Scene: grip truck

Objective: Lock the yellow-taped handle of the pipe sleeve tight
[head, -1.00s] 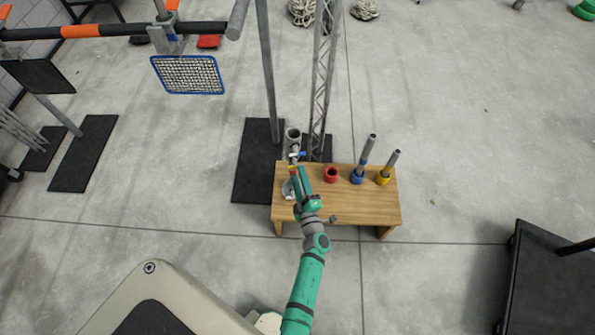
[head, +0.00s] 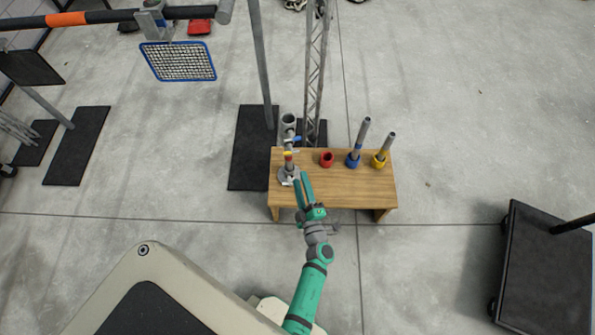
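A grey pipe sleeve (head: 289,121) stands upright at the bench's back left, with a blue-marked handle (head: 293,139) at its side. Just in front of it is a small post with yellow and red bands (head: 288,157), above a grey round base (head: 286,175) on the bench. The yellow band looks like the taped handle, but it is too small to be sure. My green gripper (head: 301,178) is just in front and to the right of the banded post, apparently apart from it. Its fingers point away from me, and their gap is too small to judge.
The wooden bench (head: 340,190) also bears a red ring (head: 327,159), a blue holder with a rod (head: 354,159) and a yellow holder with a rod (head: 379,160). A metal lattice post (head: 315,80) rises behind. A black cart (head: 545,265) stands at the right. Floor between is clear.

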